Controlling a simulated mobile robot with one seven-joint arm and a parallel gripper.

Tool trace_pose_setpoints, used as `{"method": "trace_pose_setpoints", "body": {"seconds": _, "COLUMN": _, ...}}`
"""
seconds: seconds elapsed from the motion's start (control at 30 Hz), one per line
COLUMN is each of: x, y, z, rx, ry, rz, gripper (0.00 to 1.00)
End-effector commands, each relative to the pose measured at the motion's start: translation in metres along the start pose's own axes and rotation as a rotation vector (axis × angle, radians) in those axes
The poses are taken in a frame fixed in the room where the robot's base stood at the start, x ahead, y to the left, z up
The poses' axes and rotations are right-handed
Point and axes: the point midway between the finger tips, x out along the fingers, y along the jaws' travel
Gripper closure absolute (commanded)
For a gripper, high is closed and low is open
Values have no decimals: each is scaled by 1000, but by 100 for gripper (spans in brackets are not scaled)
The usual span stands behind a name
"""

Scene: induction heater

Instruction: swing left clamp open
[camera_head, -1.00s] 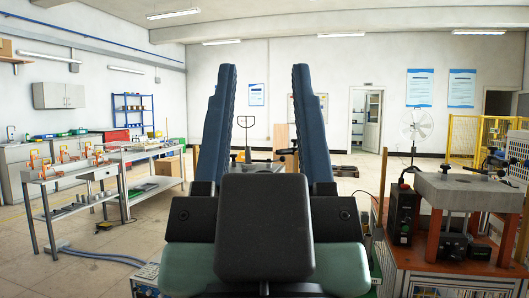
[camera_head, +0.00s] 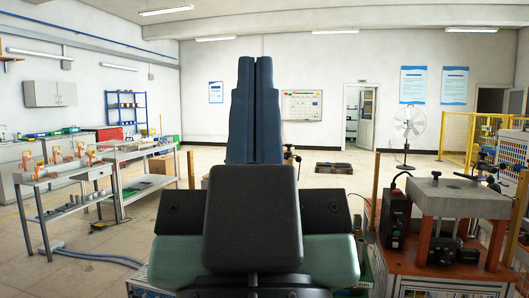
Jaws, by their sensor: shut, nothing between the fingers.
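My gripper (camera_head: 255,62) fills the middle of the view, close to the camera. Its two long blue fingers point up and forward and are pressed together, with nothing between them. On the right, a fixture with a grey plate (camera_head: 452,201) stands on orange-red legs. Black toggle clamp parts (camera_head: 485,172) show on and behind its right side, and a small black knob (camera_head: 435,176) stands near its left back edge. I cannot tell which of these is the left clamp. My gripper is to the left of the fixture and apart from it. Its body hides the area straight ahead.
A black control box (camera_head: 394,217) stands left of the fixture on the orange bench (camera_head: 403,265). Metal workbenches (camera_head: 62,176) with orange-handled devices line the left. A fan (camera_head: 408,125) and yellow fence (camera_head: 455,132) stand behind.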

Motion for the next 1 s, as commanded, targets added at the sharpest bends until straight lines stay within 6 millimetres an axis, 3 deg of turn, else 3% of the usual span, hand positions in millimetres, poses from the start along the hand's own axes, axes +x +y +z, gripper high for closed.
{"method": "trace_pose_setpoints", "body": {"seconds": 0.03, "x": 22, "y": 0, "z": -21, "rx": 0, "ry": 1, "rz": 0, "gripper": 100}}
{"method": "trace_pose_setpoints", "body": {"seconds": 0.1, "x": 39, "y": 0, "z": -38, "rx": 0, "ry": 1, "rz": 0, "gripper": 100}}
{"method": "trace_pose_setpoints", "body": {"seconds": 0.4, "x": 102, "y": 0, "z": -97, "rx": 0, "ry": 1, "rz": -1, "gripper": 100}}
{"method": "trace_pose_setpoints", "body": {"seconds": 0.53, "x": 110, "y": 0, "z": -104, "rx": 0, "ry": 1, "rz": -1, "gripper": 100}}
{"method": "trace_pose_setpoints", "body": {"seconds": 1.0, "x": 107, "y": 0, "z": -102, "rx": 0, "ry": 0, "rz": -1, "gripper": 100}}
